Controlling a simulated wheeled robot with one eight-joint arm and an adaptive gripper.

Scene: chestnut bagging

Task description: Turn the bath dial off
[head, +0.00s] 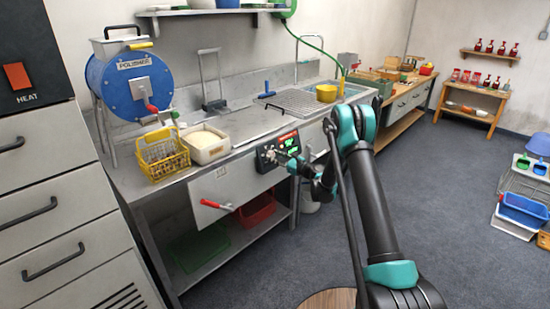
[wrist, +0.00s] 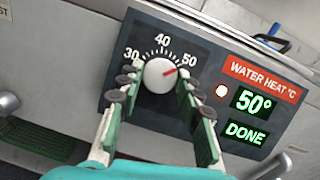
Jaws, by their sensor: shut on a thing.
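The bath dial (wrist: 160,75) is a white round knob with a red pointer. It sits on a dark panel (wrist: 182,122) marked "WATER HEAT °C", with scale numbers 30, 40 and 50. The red pointer points near 50. Green displays (wrist: 250,101) read "50°" and "DONE". My gripper (wrist: 158,88) has its fingers on both sides of the dial and is shut on it. In the head view the panel (head: 267,161) is on the front of the steel counter, with my gripper (head: 273,156) at it; the dial is largely hidden there.
A drawer front with a red handle (head: 217,206) is left of the panel. A yellow basket (head: 163,160) and a white tub (head: 205,150) stand on the counter above. A blue polisher drum (head: 130,84) is at the left. Open floor lies to the right.

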